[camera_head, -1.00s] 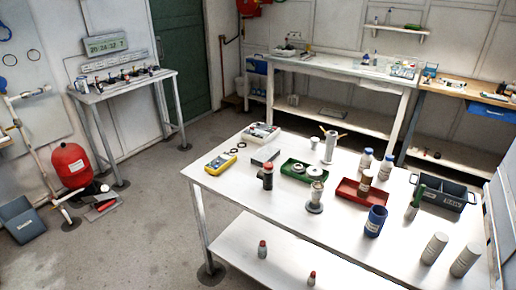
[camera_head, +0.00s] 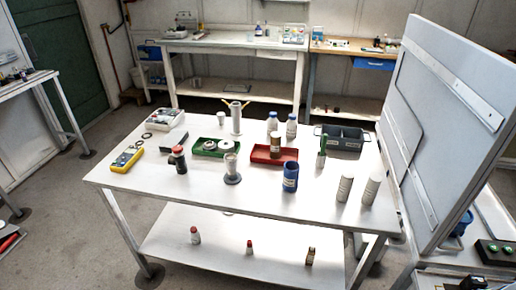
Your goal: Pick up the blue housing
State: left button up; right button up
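The blue housing (camera_head: 291,177) is an open-topped blue cylinder with a pale label. It stands upright near the front edge of the white table (camera_head: 140,178), just in front of the red tray (camera_head: 259,155). Nothing touches it that I can see. Neither of my grippers shows in the head view.
Two white cylinders (camera_head: 343,189) stand right of the housing, and a grey stand (camera_head: 232,170) stands to its left. A green tray (camera_head: 200,152), bottles (camera_head: 291,127) and a dark caddy (camera_head: 342,140) are farther back. A large grey panel (camera_head: 440,120) rises at the right.

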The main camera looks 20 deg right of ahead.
aim_at(291, 169)
jog(key=i+j, duration=0.35)
jog(key=i+j+z, duration=0.1)
jog(key=z, duration=1.1)
